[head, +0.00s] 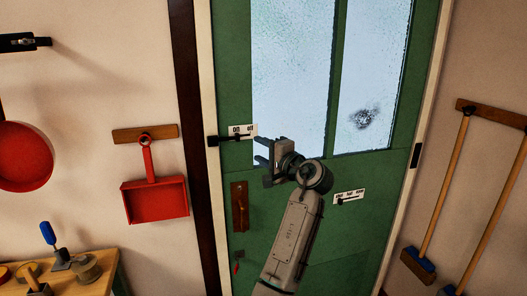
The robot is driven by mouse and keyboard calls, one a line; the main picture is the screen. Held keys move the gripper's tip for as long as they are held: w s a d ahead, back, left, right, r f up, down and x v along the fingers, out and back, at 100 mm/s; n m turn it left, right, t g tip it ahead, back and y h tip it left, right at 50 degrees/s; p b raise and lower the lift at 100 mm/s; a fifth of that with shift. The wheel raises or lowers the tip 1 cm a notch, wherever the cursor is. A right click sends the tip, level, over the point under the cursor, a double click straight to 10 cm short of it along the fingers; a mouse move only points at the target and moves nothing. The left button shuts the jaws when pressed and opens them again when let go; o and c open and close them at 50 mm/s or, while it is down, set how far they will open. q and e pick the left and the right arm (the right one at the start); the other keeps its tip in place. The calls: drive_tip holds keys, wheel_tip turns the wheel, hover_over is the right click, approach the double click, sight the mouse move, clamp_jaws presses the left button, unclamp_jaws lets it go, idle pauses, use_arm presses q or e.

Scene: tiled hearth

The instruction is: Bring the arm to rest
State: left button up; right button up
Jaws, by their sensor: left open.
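My left arm (296,235) rises from the bottom middle of the head view, in front of a green door. Its gripper (262,160) points to the left with its jaws apart and nothing visible between them. The gripper is just right of and below a white labelled plate (243,130) with a black lever (228,139) reaching left. I cannot tell whether the gripper touches the door or the plate. My right gripper is not in view.
The green door (345,255) has frosted panes (290,70), a brown handle plate (239,206) and a second labelled plate (349,196). A red dustpan (155,198) and red pan (22,157) hang left. A tool bench (95,268) stands lower left; brooms (445,190) hang right.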

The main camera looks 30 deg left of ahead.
use_arm(q)
drive_tip(key=w+d+f+m+t+h, duration=0.1)
drive_tip(key=w+f+m+t+h, duration=0.15)
drive_tip(key=f, duration=1.15)
drive_tip(key=w+d+f+m+t+h, duration=0.1)
drive_tip(key=w+f+m+h, duration=0.15)
drive_tip(key=f, duration=1.15)
drive_tip(key=s+d+f+g+h, duration=0.1)
drive_tip(key=s+d+f+h, duration=0.3)
drive_tip(key=f, duration=1.1)
drive_tip(key=s+a+f+g+h, duration=0.15)
drive_tip(key=s+f, duration=0.55)
drive_tip(key=f, duration=0.8)
drive_tip(key=s+d+f+n+g+h, duration=0.3)
drive_tip(key=s+f+h, duration=0.1)
drive_tip(key=s+f, duration=1.8)
drive_tip(key=s+f+n+g+h, duration=0.1)
drive_tip(key=s+f+n, duration=0.2)
drive_tip(key=s, duration=1.3)
drive_tip(key=s+f+n+g, duration=0.2)
drive_tip(key=s+f, duration=0.3)
drive_tip(key=s, duration=1.2)
drive_tip(key=shift+a+f+n+h, duration=0.3)
drive_tip(key=shift+f+n+h, duration=0.05)
drive_tip(key=shift+n, duration=0.05)
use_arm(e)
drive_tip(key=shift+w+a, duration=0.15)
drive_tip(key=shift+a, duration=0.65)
